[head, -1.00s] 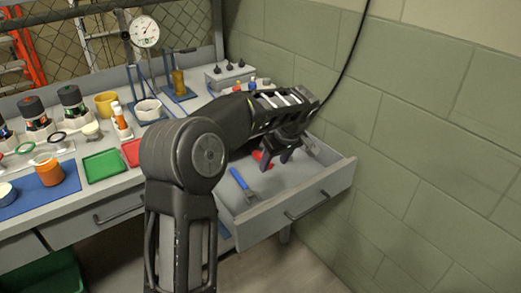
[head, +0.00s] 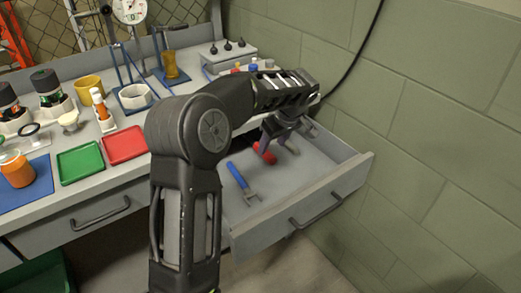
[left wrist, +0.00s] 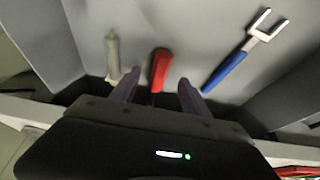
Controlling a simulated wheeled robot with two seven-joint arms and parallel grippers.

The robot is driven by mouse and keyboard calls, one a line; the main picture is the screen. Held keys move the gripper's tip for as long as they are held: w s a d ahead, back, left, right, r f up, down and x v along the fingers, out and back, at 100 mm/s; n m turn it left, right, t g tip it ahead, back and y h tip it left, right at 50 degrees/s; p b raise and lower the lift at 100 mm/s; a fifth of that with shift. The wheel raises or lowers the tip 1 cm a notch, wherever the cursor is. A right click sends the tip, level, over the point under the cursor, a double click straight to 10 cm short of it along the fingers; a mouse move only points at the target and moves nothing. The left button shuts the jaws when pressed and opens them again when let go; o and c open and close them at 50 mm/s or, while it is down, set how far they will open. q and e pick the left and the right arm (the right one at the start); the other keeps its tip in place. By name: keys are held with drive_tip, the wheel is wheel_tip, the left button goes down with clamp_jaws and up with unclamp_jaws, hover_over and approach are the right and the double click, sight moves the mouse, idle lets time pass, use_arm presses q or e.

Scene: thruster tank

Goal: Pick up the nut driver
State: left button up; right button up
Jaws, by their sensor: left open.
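An open grey drawer (head: 300,215) holds several tools. A red-handled tool (head: 265,153), which I take to be the nut driver, lies on the drawer floor; its far end is hidden. My left gripper (head: 278,146) is open and empty, with its fingers pointing down into the drawer beside the red handle. In the left wrist view the red handle (left wrist: 160,70) shows between and just beyond the two fingertips (left wrist: 158,82). I cannot tell whether the fingers touch it. My right gripper is out of view.
A blue-handled tool with a forked end (head: 240,180) lies left of the red handle. A grey tool (left wrist: 113,55) lies on its other side. The drawer walls stand close around the gripper. The bench holds green (head: 80,163) and red (head: 125,145) trays.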

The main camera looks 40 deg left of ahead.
sight(267, 152)
use_arm(q)
drive_tip(key=shift+f, duration=0.2)
drive_tip(key=x, duration=0.5)
drive_tip(key=shift+a, duration=0.25)
idle(0.5)
clamp_jaws()
idle(0.3)
